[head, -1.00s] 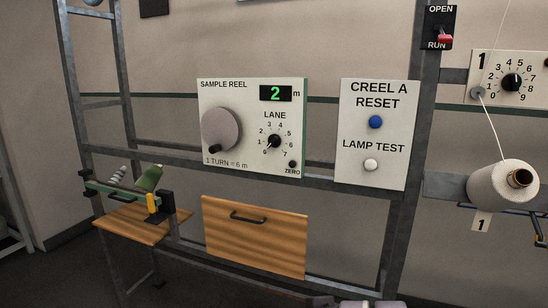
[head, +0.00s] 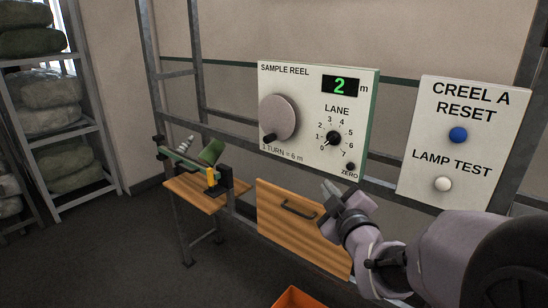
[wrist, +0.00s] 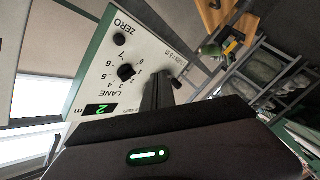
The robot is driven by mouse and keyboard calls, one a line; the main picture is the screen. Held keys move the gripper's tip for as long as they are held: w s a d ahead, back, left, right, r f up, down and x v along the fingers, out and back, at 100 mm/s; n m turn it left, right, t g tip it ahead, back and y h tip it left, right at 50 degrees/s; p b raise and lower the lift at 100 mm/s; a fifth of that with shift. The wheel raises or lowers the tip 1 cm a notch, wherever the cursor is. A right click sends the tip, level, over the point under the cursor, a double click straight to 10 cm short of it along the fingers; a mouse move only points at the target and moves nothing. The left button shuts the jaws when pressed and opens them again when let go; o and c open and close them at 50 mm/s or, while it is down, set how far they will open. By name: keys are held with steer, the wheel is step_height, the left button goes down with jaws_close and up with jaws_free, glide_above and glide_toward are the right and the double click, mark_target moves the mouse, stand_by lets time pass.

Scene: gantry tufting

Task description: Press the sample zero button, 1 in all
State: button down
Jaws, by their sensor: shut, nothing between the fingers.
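The white sample reel panel (head: 308,118) stands upright on the metal frame. Its green display (head: 342,86) reads 2 m. The small dark zero button (head: 350,167) is at the panel's lower right corner, above the word ZERO. It also shows in the wrist view (wrist: 119,38), where the panel appears turned over. My gripper (head: 329,189) is shut and empty, just below and left of the button in the head view and apart from it in the picture. Its dark fingers (wrist: 158,80) cover part of the panel in the wrist view. The exact distance to the button is unclear.
The black lane knob (head: 333,138) and the round grey reel (head: 280,117) with its handle share the panel. A creel reset panel (head: 426,172) with blue and white buttons is at right. A wooden drawer front (head: 275,213) is below. An orange bin (head: 297,298) is on the floor.

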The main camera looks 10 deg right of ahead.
mark_target(350, 167)
steer(key=shift+s, duration=0.1)
steer(key=shift+w+d+p, duration=0.4)
steer(key=shift+w+d, duration=0.5)
steer(key=shift+d, duration=0.25)
steer(key=shift+w+d+p, duration=0.4)
steer(key=shift+w+d, duration=0.55)
steer(key=shift+d, duration=0.25)
steer(key=shift+w+d+p, duration=0.4)
steer(key=shift+w+d, duration=0.5)
steer(key=shift+d, duration=0.25)
steer(key=shift+w+d+b, duration=0.25)
steer(key=shift+d+b, duration=0.05)
steer(key=shift+d, duration=0.05)
